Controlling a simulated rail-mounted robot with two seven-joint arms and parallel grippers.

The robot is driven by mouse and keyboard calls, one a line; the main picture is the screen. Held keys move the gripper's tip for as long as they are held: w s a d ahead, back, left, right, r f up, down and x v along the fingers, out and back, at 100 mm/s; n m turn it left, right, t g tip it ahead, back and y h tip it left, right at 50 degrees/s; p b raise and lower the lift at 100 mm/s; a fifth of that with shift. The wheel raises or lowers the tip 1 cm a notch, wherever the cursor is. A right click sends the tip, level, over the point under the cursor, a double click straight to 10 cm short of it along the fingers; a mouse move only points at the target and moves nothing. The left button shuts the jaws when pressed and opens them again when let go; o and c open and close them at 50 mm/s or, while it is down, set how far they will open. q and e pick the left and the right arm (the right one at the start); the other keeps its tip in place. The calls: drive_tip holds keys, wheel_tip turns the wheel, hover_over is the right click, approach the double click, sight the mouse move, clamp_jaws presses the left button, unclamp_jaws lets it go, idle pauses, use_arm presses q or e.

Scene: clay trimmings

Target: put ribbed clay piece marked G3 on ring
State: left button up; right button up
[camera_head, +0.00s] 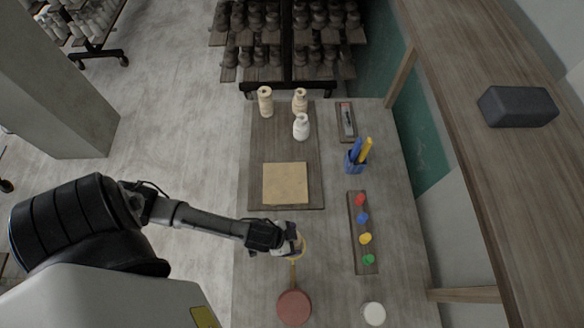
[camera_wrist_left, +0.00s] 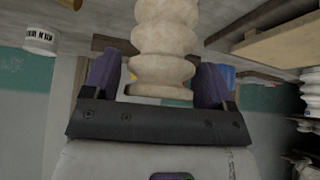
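A cream ribbed clay piece (camera_wrist_left: 163,48) stands between the two finger pads of my left gripper (camera_wrist_left: 160,88) in the wrist view. The gripper looks shut on it. Its top runs out of the picture, and I can read no G3 mark. In the head view my left gripper (camera_head: 294,240) is over the near part of the table and mostly hides the piece. A thin yellow ring (camera_head: 303,246) shows right beside the fingers, with a yellow stem running toward a reddish round disc (camera_head: 293,308). I cannot tell whether the piece touches the ring. My right gripper is not in view.
Three pale clay pieces (camera_head: 301,128) stand on a dark board (camera_head: 256,160) with a tan square mat (camera_head: 285,184). To the right are a blue pen cup (camera_head: 355,163), a strip of coloured knobs (camera_head: 362,226) and a white cup (camera_head: 374,313). A wall shelf (camera_head: 470,150) overhangs at right.

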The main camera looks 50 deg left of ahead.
use_arm(q)
drive_tip(key=shift+o, duration=0.9)
drive_tip(key=s+a+r+n+g+y, duration=0.1)
drive_tip(key=s+a+r, duration=0.1)
drive_tip(key=r, duration=0.5)
drive_tip(key=s+a+r+n+g+y, duration=0.1)
drive_tip(key=s+a+r+n, duration=0.1)
drive_tip(key=s+r, duration=0.2)
drive_tip(key=shift+r+y, duration=0.3)
drive_tip(key=shift+r, duration=1.4)
